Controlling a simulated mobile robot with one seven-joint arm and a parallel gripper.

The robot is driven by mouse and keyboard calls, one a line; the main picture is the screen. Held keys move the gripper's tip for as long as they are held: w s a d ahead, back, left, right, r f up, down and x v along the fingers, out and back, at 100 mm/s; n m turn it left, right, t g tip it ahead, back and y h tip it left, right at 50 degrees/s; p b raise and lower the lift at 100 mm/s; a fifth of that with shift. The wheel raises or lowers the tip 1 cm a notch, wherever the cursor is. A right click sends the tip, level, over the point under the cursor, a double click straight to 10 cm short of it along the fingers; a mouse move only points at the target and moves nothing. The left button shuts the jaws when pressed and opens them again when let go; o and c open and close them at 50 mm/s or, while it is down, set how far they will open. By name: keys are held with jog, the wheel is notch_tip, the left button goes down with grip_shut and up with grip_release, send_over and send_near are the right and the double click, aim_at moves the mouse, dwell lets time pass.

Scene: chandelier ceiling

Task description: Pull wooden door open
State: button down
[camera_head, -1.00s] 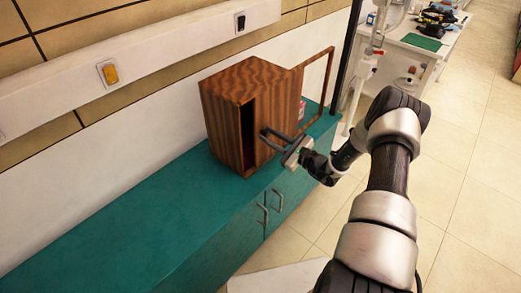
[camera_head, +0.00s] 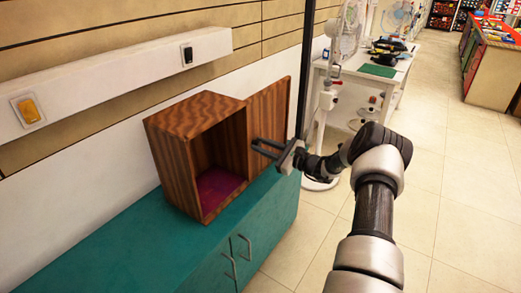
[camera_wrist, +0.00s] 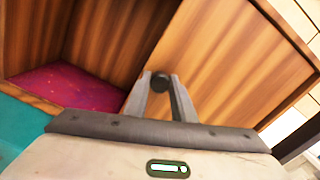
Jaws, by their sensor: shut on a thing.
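The wooden cabinet (camera_head: 166,133) stands on a teal counter, its front open wide enough to show a purple interior floor (camera_head: 217,188). The wooden door (camera_head: 270,100) stands swung out at the cabinet's right side. My gripper (camera_head: 254,146) reaches the door from the right with its two fingers pointing left. In the wrist view the fingers are shut on a dark round knob (camera_wrist: 160,82) in front of the door panel (camera_wrist: 235,60). The purple floor (camera_wrist: 65,88) shows at left there. The fingers partly hide the knob.
The teal counter (camera_head: 120,255) with grey-handled cupboards runs below the cabinet along the wall. A dark vertical post (camera_head: 306,70) stands just right of the door. A white table (camera_head: 365,75) with a fan (camera_head: 345,40) stands behind. Tiled floor (camera_head: 450,200) is open at right.

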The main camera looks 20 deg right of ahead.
jog(key=c, duration=1.5)
grip_release()
jog(key=p+v, duration=0.2)
jog(key=v, duration=1.5)
jog(key=shift+s+d+p, duration=0.1)
jog(key=shift+s+p, duration=0.1)
jog(key=shift+p, duration=0.1)
